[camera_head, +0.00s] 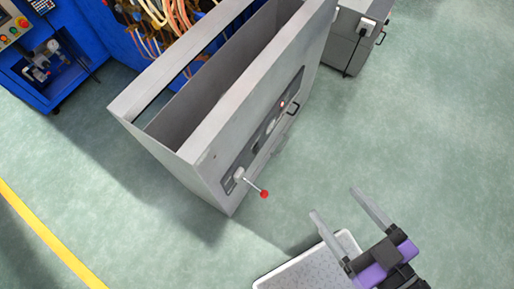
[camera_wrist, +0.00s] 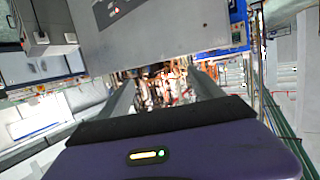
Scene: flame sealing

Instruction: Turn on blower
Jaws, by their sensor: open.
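A tall grey open-topped cabinet (camera_head: 225,165) stands in the upper middle of the head view. Its side facing my gripper has a dark control panel (camera_head: 268,130) with a small red part and a handle. A lever with a red ball end (camera_head: 264,194) sticks out near the lower corner. No part is clearly labelled as the blower. My gripper (camera_head: 334,200) is open and empty, to the right of the lever and apart from the cabinet. In the wrist view, a grey panelled surface (camera_wrist: 165,30) lies beyond the fingers (camera_wrist: 160,85).
A smaller grey box (camera_head: 350,45) with a white fitting and black cable stands behind at right. Blue machinery (camera_head: 75,65) with controls and orange pipes is at upper left. A yellow line (camera_head: 45,235) crosses the lower left floor.

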